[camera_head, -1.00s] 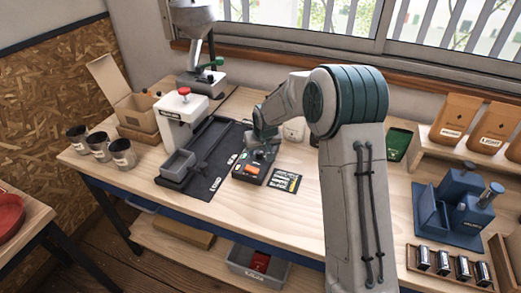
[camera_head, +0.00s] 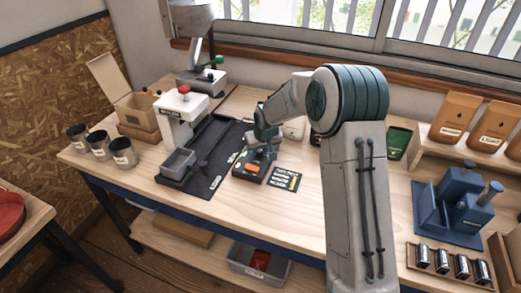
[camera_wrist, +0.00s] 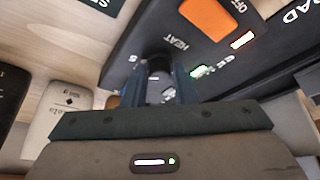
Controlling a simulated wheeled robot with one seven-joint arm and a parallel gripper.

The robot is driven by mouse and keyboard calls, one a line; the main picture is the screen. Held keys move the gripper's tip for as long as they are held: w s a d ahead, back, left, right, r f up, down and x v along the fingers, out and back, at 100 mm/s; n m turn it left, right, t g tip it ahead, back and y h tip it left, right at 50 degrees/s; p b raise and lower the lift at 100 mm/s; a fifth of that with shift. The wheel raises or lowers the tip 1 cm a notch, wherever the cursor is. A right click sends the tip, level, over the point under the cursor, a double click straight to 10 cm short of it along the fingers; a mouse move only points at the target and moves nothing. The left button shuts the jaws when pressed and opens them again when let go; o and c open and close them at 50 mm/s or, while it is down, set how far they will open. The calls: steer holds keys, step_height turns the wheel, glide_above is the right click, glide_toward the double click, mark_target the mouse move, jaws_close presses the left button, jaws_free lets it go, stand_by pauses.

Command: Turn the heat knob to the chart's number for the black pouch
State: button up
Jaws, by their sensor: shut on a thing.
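The dark control box (camera_head: 240,175) lies on the bench, with an orange switch (camera_head: 252,168) on its top. In the wrist view the box (camera_wrist: 130,45) shows upside-down HEAT lettering, the orange switch (camera_wrist: 207,17) and small lit marks. My gripper (camera_wrist: 165,82) points down at the box and is shut on the dark heat knob (camera_wrist: 156,60), which is mostly hidden between the fingers. Its setting cannot be read. In the head view my gripper (camera_head: 264,152) is over the box's far side. The chart card (camera_head: 285,180) lies right of the box; its text is too small to read. A dark pouch (camera_head: 316,138) is partly hidden behind my arm.
A pale pouch (camera_head: 294,128) stands behind the box, and a green pouch (camera_head: 398,143) is right of my arm. The white machine (camera_head: 180,120) and dark mat (camera_head: 205,155) are to the left. The bench front is clear.

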steer(key=n+y, duration=0.1)
steer(key=n, duration=0.1)
steer(key=n+g+y, duration=0.1)
steer(key=n, duration=0.2)
steer(key=shift+w+d+n, duration=0.1)
steer(key=shift+d+n, duration=0.05)
steer(key=shift+n, duration=0.15)
steer(key=n+g, duration=0.1)
steer(key=n, duration=0.1)
steer(key=n+g+y, duration=0.1)
steer(key=n, duration=0.2)
steer(key=shift+w+n, duration=0.1)
steer(key=shift+n, duration=0.2)
stand_by(0.3)
steer(key=o, duration=1)
steer(key=shift+d+r, duration=0.25)
steer(key=shift+r, duration=0.15)
steer(key=b+v, duration=0.1)
steer(key=v, duration=1.1)
steer(key=shift+r+b, duration=0.3)
steer(key=shift+r, duration=0.1)
